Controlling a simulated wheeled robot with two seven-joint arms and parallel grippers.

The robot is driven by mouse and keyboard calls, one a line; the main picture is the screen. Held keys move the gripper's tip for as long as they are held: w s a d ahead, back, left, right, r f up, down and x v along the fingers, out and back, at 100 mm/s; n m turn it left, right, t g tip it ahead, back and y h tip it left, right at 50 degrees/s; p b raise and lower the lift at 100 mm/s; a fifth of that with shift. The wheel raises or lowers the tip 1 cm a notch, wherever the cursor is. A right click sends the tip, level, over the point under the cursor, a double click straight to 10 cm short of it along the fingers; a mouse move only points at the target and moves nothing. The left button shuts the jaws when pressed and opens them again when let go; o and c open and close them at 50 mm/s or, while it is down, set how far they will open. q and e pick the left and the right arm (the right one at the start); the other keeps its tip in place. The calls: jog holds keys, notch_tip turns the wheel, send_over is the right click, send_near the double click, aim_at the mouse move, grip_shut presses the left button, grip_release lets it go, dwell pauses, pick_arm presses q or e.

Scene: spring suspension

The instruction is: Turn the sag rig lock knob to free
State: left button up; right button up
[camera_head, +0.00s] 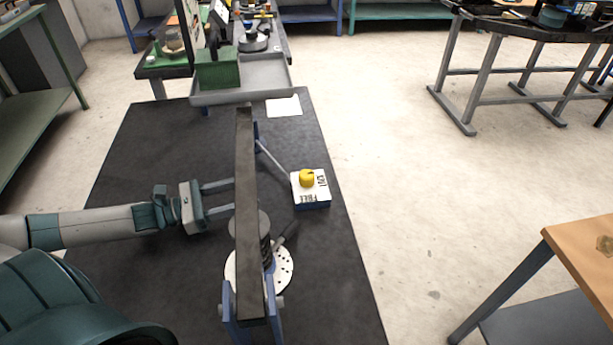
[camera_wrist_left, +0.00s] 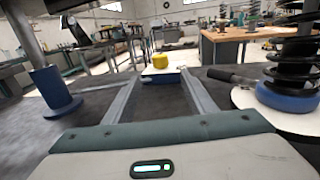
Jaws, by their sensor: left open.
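The yellow lock knob (camera_head: 307,178) sits on a small white-topped blue box (camera_head: 312,196) at the right side of the black mat. The white top carries the word FREE and another word I read only in part. My left gripper (camera_head: 234,198) is open and empty, left of the rig's long dark beam (camera_head: 248,220) and apart from the knob. In the left wrist view the knob (camera_wrist_left: 160,61) shows ahead, between the two fingers (camera_wrist_left: 163,82). A thin rod runs from the rig to the box. My right gripper is not in view.
A black coil spring (camera_wrist_left: 296,62) stands on a round white plate (camera_head: 284,266) under the beam. A blue post (camera_wrist_left: 50,92) stands left in the wrist view. A grey tray (camera_head: 243,80) with a green box (camera_head: 217,70) and a white sheet (camera_head: 283,106) are behind.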

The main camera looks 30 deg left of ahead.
aim_at(300, 175)
pick_arm(q)
jog(key=shift+x, duration=1.5)
jog(key=p+x, duration=0.1)
jog(key=x, duration=1.1)
jog(key=shift+p, duration=0.35)
jog(key=shift+x, duration=0.85)
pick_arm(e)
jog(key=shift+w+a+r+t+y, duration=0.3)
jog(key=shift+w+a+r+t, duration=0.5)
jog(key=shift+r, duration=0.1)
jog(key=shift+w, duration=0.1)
pick_arm(q)
jog(key=c, duration=1)
jog(key=shift+c, duration=0.2)
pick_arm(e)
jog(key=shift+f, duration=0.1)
